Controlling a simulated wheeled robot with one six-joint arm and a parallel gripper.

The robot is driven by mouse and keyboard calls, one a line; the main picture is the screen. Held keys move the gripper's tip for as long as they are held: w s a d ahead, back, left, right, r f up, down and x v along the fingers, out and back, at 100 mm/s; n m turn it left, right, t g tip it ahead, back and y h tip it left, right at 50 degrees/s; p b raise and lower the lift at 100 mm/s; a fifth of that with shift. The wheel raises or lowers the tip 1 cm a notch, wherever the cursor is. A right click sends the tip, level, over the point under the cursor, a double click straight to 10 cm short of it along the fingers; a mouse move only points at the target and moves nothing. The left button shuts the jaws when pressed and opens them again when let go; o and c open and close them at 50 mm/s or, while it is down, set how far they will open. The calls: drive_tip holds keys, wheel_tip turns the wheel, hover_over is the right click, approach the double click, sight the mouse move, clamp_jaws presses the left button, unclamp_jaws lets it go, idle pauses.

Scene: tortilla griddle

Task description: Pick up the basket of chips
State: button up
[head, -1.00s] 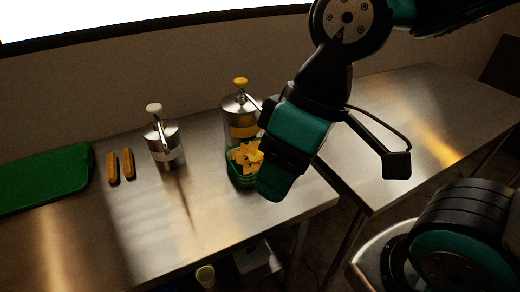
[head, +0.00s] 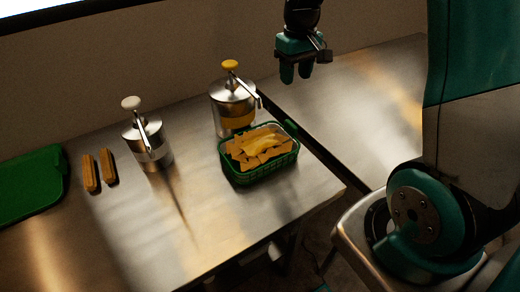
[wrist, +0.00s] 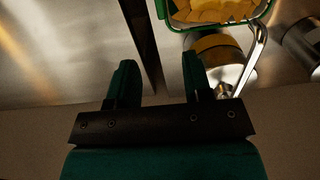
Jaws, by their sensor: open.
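The basket of chips (head: 239,173) is a green basket filled with yellow-orange chips (head: 262,147). It stands near the right end of the left metal table in the head view. In the wrist view the basket (wrist: 162,8) shows only in part at the top edge, with chips (wrist: 215,10) in it. My gripper (head: 295,77) is open and empty, above and behind the basket, to its right in the head view. In the wrist view its two green fingers (wrist: 157,75) are apart, with the gap between the tables behind them.
A metal dispenser with a yellow knob (head: 232,107) stands right behind the basket. Another dispenser with a white knob (head: 148,142), two brown bars (head: 99,170) and a green board (head: 30,185) are to the left. The second metal table (head: 365,100) is bare.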

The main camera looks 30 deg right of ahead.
drive_tip(key=p, duration=0.2)
hover_over(290, 122)
drive_tip(key=f, duration=1)
drive_tip(key=shift+s+a+f, duration=0.1)
drive_tip(key=shift+s+f, duration=0.1)
drive_tip(key=shift+w+f+p, duration=0.15)
drive_tip(key=shift+f+p, duration=0.95)
drive_tip(key=shift+f, duration=1.55)
drive_tip(key=shift+c, duration=0.3)
clamp_jaws()
